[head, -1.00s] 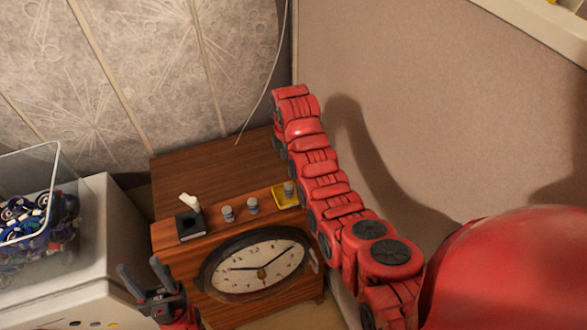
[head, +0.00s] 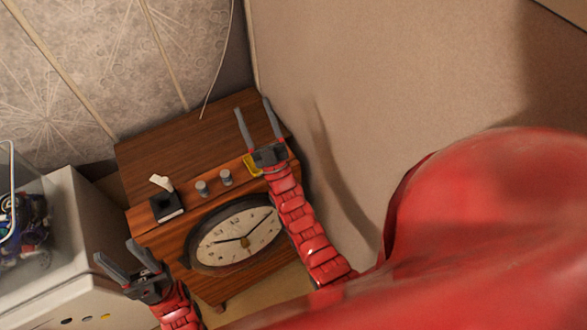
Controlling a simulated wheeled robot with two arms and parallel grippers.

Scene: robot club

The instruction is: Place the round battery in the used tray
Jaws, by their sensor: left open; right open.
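Two small grey cylinders, (head: 202,188) and (head: 226,177), stand upright on the wooden clock cabinet; they look like round batteries, but I see no label. A small yellow tray (head: 250,160) lies to their right, partly hidden by my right gripper (head: 254,106). That gripper is open and empty, its fingers pointing over the back of the cabinet top. A black square box or tray (head: 168,208) sits left of the cylinders. No marking shows which tray is the used one. My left gripper (head: 115,251) is open and empty, in front of the cabinet at lower left.
The wooden cabinet (head: 190,135) has a clock face (head: 240,238) on its front. A small white piece (head: 161,182) is beside the black box. A white unit (head: 65,215) with a clear bin stands at left. A wall rises close on the right. The cabinet's back left is clear.

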